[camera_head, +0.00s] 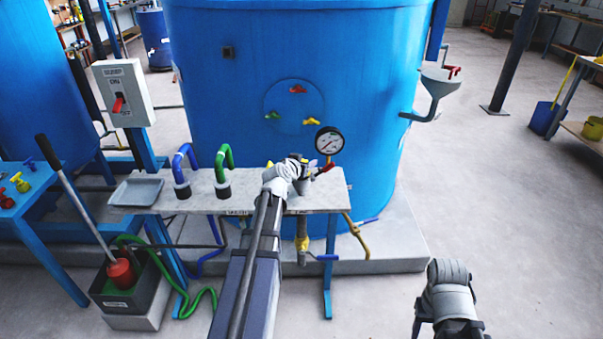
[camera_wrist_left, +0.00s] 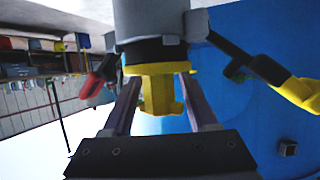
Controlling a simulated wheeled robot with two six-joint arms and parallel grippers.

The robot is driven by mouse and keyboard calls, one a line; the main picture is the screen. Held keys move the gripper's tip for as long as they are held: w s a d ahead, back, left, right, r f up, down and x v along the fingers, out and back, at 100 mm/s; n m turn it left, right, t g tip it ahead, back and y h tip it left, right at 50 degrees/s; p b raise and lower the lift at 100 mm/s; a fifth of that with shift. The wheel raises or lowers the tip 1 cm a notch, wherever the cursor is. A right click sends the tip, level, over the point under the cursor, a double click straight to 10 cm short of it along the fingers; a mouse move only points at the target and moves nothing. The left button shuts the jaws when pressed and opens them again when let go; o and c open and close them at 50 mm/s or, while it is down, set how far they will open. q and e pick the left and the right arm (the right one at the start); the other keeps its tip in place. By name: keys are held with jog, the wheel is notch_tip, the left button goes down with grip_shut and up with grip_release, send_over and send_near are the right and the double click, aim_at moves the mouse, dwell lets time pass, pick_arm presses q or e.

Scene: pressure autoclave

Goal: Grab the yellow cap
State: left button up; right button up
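The yellow cap (camera_wrist_left: 160,90) shows in the left wrist view, below a black collar on a grey fitting (camera_wrist_left: 160,22). My left gripper (camera_wrist_left: 160,76) has its two fingers spread, one on each side of the cap, with narrow gaps seeming to show beside it. In the head view my left gripper (camera_head: 300,172) is at the right part of the grey bench, by the pressure gauge (camera_head: 329,141); my wrist largely hides the cap there. My right gripper (camera_head: 446,312) is low at the right, away from the bench, its fingers not clear.
A red handle (camera_head: 325,169) is close to my left gripper, and a dark arm with a yellow end (camera_wrist_left: 300,92) is at the right in the wrist view. Blue (camera_head: 184,165) and green (camera_head: 223,165) hose bends and a grey tray (camera_head: 137,191) are on the bench. A large blue tank (camera_head: 230,85) stands behind.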

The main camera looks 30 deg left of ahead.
pick_arm(q)
grip_shut()
jog(key=shift+r, duration=0.15)
dwell(0.5)
notch_tip(320, 180, up, 10)
jog(key=p, duration=1)
